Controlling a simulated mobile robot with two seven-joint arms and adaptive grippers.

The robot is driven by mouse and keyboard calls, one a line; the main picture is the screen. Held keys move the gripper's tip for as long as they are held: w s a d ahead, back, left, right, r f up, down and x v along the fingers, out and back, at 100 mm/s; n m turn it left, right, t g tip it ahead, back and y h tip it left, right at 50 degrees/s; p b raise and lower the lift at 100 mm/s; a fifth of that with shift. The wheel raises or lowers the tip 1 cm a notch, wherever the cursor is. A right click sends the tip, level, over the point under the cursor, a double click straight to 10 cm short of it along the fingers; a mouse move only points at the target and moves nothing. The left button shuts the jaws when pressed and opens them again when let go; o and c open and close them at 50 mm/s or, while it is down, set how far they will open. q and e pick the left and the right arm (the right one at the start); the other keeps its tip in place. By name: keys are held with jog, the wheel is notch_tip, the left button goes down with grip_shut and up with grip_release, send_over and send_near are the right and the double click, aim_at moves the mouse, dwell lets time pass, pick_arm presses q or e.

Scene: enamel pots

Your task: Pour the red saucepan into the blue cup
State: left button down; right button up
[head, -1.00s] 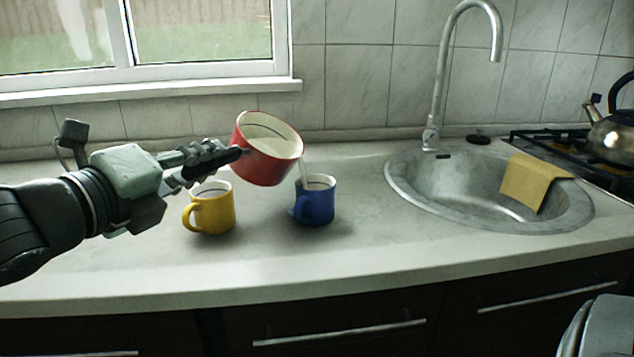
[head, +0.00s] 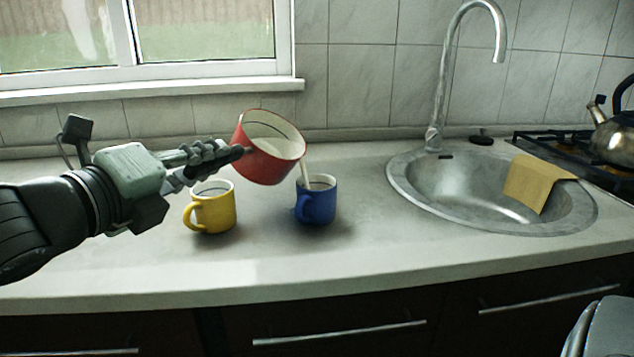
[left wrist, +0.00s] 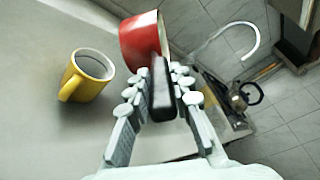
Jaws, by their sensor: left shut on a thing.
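My left gripper (head: 222,152) is shut on the black handle of the red saucepan (head: 268,163). The saucepan is tilted to the right above the counter, its cream inside showing. A pale stream runs from its lower right lip down into the blue cup (head: 316,204), which stands upright below and right of it. In the left wrist view the gripper (left wrist: 160,85) holds the dark handle, and the red saucepan (left wrist: 142,38) is beyond the fingers. The blue cup is hidden there.
A yellow mug (head: 211,210) stands left of the blue cup, below my gripper; it also shows in the left wrist view (left wrist: 87,76). A sink (head: 400,197) with a tap (head: 437,90) and a yellow cloth (head: 537,183) lies to the right. A kettle (head: 612,135) stands on the hob. The front counter is clear.

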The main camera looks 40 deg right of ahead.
pick_arm(q)
jog(key=shift+s+d+r, duration=0.1)
jog(key=shift+s+r, duration=0.1)
jog(key=shift+r, duration=0.1)
jog(key=shift+w, duration=0.1)
jog(key=shift+s, duration=0.2)
